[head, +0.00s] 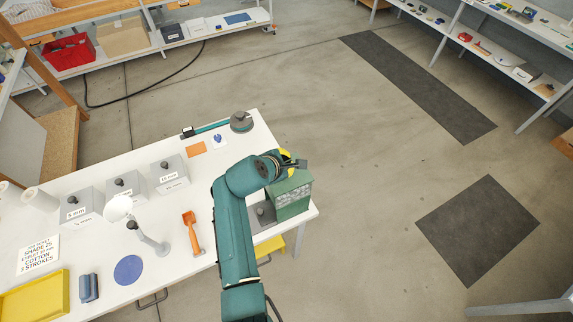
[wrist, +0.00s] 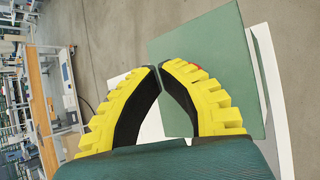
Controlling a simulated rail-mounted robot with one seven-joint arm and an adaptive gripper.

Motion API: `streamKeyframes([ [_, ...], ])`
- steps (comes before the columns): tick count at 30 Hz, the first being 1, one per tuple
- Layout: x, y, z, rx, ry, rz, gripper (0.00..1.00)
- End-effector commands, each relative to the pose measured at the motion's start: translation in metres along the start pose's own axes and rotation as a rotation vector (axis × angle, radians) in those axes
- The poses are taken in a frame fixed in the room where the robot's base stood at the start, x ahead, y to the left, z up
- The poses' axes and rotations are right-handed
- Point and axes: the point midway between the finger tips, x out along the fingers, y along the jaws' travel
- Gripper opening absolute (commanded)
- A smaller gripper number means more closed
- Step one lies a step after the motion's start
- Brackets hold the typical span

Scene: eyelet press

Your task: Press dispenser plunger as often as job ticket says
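A green box (head: 293,197) with a pale speckled front panel stands at the table's right end. Its flat green top fills much of the wrist view (wrist: 205,55). My gripper (head: 298,163) is at the box's top in the head view. In the wrist view, its yellow fingers with black pads meet at the tips (wrist: 158,68), with nothing visible between them. No plunger can be made out on the green box; my arm may hide it. A white printed card (head: 38,255) at the left includes the words "COTTON" and "STROKES"; the rest is hard to read.
Several grey boxes with black knobs and mm labels (head: 169,175) stand along the table. A grey block with a knob (head: 264,213) is beside the green box. An orange tool (head: 191,230), blue disc (head: 128,269), lamp (head: 150,240) and yellow tray (head: 38,298) lie nearer.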

Motion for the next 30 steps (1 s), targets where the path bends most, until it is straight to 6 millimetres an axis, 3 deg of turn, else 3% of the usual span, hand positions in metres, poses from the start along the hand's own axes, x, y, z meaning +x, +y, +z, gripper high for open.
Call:
streamKeyframes([
  [17, 0.003, -0.003, -0.003, -0.001, 0.002, -0.003, 0.00],
  [30, -0.014, 0.009, 0.010, -0.002, 0.002, -0.004, 0.00],
])
